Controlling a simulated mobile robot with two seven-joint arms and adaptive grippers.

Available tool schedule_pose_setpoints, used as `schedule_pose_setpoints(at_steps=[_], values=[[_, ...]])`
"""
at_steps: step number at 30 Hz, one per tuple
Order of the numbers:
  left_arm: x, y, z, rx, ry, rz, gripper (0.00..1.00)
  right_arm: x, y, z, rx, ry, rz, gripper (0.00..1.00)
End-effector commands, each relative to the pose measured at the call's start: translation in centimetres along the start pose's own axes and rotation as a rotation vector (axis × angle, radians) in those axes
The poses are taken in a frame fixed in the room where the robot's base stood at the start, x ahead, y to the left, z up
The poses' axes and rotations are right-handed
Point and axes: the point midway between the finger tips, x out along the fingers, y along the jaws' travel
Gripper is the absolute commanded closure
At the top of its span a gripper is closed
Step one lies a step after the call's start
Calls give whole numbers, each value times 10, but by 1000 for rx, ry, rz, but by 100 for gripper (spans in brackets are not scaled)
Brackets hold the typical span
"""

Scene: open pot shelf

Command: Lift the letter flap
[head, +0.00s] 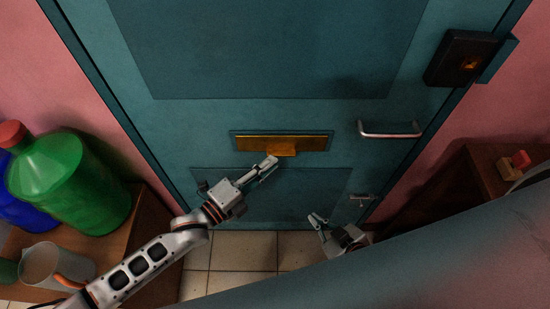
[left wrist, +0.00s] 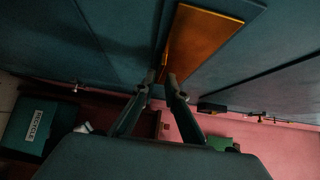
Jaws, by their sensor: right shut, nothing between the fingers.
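The brass letter flap (head: 300,144) sits in a dark frame at the middle of the teal door, with a tab sticking out along its lower edge. It looks closed. In the left wrist view the flap (left wrist: 212,42) is a bright orange panel beyond the fingers. My left gripper (head: 273,162) is just below and left of the tab. Its fingertips (left wrist: 162,77) are a small gap apart with nothing clearly held; contact with the flap cannot be told. My right gripper (head: 317,222) is low, right of the flap, shut and empty.
A metal door handle (head: 390,134) and a dark lock box (head: 463,58) are on the right. A green jug (head: 75,185) and a grey mug (head: 55,268) stand on a wooden surface at left. A wooden cabinet (head: 450,195) is at right. Tiled floor (head: 235,250) is free below.

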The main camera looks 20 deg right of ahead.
Motion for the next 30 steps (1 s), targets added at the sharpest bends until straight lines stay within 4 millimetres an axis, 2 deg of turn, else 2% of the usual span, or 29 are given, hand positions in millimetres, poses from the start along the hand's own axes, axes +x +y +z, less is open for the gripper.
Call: schedule_pose_setpoints(at_steps=[3, 9, 17, 18, 19, 30], values=[[16, 1, 0, 1, 0, 1, 88, 0, -1, 3, -1, -4, -1, 100], [28, 1, 0, 0, -1, 2, 88, 2, 0, 1, -3, 0, 1, 100], [30, 0, 0, 0, -1, 1, 88, 6, 4, -8, -6, 15, 7, 100], [30, 0, 0, 0, -1, 1, 98, 6, 5, -8, -6, 17, 8, 100], [29, 0, 0, 0, -1, 1, 100, 6, 5, -9, -6, 17, 8, 100], [31, -2, -1, -8, 0, 9, 100, 3, 6, -11, -4, 17, 9, 100]])
